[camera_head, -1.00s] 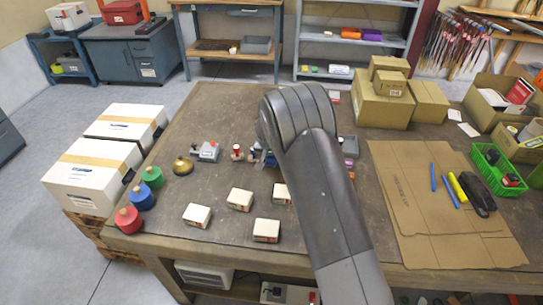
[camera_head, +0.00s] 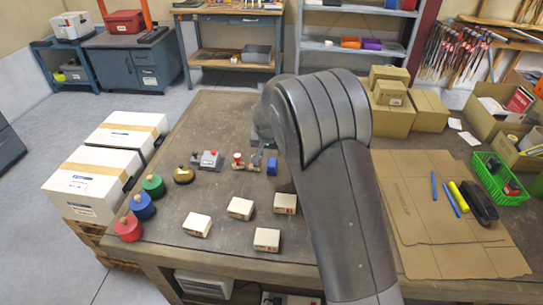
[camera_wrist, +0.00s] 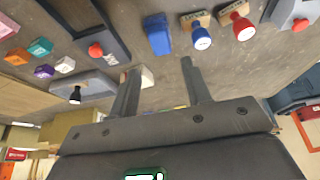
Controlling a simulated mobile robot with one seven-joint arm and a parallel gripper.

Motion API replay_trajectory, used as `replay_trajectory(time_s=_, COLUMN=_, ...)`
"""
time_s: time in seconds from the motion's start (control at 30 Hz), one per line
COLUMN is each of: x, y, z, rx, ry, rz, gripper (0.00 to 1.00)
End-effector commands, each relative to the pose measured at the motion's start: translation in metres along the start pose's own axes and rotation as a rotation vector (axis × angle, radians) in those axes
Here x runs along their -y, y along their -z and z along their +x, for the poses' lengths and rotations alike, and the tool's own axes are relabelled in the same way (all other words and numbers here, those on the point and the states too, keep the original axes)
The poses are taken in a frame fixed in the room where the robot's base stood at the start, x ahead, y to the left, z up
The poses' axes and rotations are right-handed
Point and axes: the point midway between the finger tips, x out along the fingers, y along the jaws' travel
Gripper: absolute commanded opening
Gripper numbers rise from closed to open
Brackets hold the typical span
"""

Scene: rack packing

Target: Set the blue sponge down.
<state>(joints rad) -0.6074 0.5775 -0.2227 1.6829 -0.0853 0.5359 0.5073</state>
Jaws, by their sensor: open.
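The blue sponge (camera_head: 271,168) rests on the brown table among small items, just left of my arm in the head view. In the wrist view the blue sponge (camera_wrist: 157,34) lies on the table beyond my fingertips. My gripper (camera_wrist: 160,68) is open, with its two fingers spread and nothing between them. The fingers are apart from the sponge. In the head view my arm hides most of the gripper.
Stamps with red and blue knobs (camera_wrist: 201,38) stand close beside the sponge. Small white boxes (camera_head: 240,208) stand nearer the front of the table (camera_head: 215,258). Cardboard boxes (camera_head: 387,121) and a green basket (camera_head: 497,178) are to the right.

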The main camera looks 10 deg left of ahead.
Motion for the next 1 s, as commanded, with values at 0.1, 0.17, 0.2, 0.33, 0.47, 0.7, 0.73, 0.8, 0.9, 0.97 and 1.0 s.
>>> replay_trajectory(time_s=0.1, x=0.0, y=0.0, z=-0.005, rx=0.001, ry=-0.001, rz=0.0, gripper=0.45)
replay_trajectory(time_s=0.17, x=0.0, y=0.0, z=-0.006, rx=0.001, ry=-0.001, rz=0.0, gripper=0.45)
replay_trajectory(time_s=0.2, x=0.0, y=0.0, z=-0.006, rx=0.001, ry=-0.001, rz=0.0, gripper=0.45)
replay_trajectory(time_s=0.33, x=-0.006, y=0.001, z=-0.013, rx=0.0, ry=0.002, rz=0.004, gripper=0.45)
replay_trajectory(time_s=0.47, x=-0.028, y=0.002, z=-0.042, rx=-0.002, ry=0.011, rz=0.02, gripper=0.45)
replay_trajectory(time_s=0.7, x=-0.095, y=-0.015, z=-0.127, rx=-0.004, ry=0.037, rz=0.047, gripper=0.45)
replay_trajectory(time_s=0.73, x=-0.102, y=-0.019, z=-0.137, rx=-0.005, ry=0.04, rz=0.049, gripper=0.45)
replay_trajectory(time_s=0.8, x=-0.12, y=-0.03, z=-0.16, rx=-0.008, ry=0.047, rz=0.052, gripper=0.45)
replay_trajectory(time_s=0.9, x=-0.144, y=-0.048, z=-0.191, rx=-0.013, ry=0.054, rz=0.055, gripper=0.45)
replay_trajectory(time_s=0.97, x=-0.158, y=-0.06, z=-0.209, rx=-0.018, ry=0.058, rz=0.055, gripper=0.45)
replay_trajectory(time_s=1.0, x=-0.166, y=-0.069, z=-0.22, rx=-0.021, ry=0.059, rz=0.054, gripper=0.45)
